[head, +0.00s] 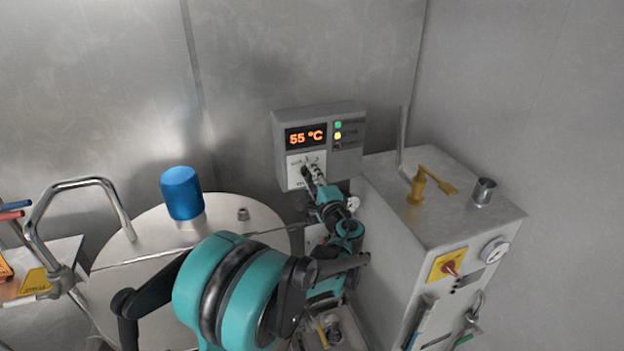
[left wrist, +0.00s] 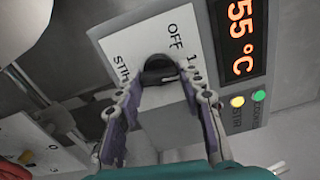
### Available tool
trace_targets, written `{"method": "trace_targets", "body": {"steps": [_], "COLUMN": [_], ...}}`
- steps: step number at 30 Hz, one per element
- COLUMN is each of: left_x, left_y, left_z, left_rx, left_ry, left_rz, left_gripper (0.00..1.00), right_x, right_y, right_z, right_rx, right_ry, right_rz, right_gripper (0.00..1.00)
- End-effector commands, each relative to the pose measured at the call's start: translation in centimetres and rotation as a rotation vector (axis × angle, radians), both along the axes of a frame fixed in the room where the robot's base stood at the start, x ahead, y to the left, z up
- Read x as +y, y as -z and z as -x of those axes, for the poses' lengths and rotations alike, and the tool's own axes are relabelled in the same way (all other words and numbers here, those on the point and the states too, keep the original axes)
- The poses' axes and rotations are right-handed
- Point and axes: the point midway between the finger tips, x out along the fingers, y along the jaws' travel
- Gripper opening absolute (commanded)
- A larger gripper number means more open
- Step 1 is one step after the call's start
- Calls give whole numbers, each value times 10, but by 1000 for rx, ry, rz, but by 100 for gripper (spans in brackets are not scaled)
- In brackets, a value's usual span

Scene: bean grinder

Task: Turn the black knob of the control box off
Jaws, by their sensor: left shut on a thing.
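The grey control box (head: 348,130) is on the back wall. Its orange display (head: 305,137) reads 55 °C, and a green and a yellow light glow beside it. The black knob (left wrist: 160,70) sits on the white panel (left wrist: 131,53), which carries the marks OFF and 1. My left gripper (head: 312,174) reaches up to this panel; in the left wrist view its fingers (left wrist: 164,88) are on either side of the knob and shut on it. In the head view the fingers mostly hide the knob. I cannot tell which mark the knob points to.
A metal cabinet (head: 388,215) with a yellow valve (head: 418,187) and a gauge (head: 494,250) stands close to the right of my arm. A round metal lid (head: 140,236) with a blue cap (head: 182,193) is at left, beside a bent metal handle (head: 84,183).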

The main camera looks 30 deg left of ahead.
Motion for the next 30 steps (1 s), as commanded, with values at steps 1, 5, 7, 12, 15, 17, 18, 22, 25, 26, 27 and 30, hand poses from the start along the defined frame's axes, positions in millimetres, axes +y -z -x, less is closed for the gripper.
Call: {"method": "trace_targets", "body": {"steps": [1,5,7,12,15,17,18,22,25,26,27,30], "left_x": [0,0,0,0,0,0,0,0,0,0,0,0], "left_y": [1,1,1,1,1,1,1,1,1,1,1,1], "left_z": [0,0,0,1,1,1,1,1,1,1,1,1], "left_rx": [-31,-126,-176,-299,-370,-412,-438,-519,-572,-587,-603,-641], "left_ry": [-1,-1,-1,-1,-1,-1,-1,-2,-2,-2,-2,-2], "left_rz": [28,108,151,257,317,353,375,444,490,502,518,550], "left_gripper": [9,9,9,9,9,9,9,9,9,9,9,9], "right_x": [0,0,0,0,0,0,0,0,0,0,0,0], "right_y": [1,3,3,5,6,6,7,8,8,8,8,9], "right_z": [0,0,0,0,0,0,0,0,0,0,0,0], "right_rx": [0,0,0,0,0,0,0,0,0,0,0,0], "right_ry": [0,0,0,0,0,0,0,0,0,0,0,0], "right_rz": [0,0,0,0,0,0,0,0,0,0,0,0], "right_gripper": [0,0,0,0,0,0,0,0,0,0,0,0]}}
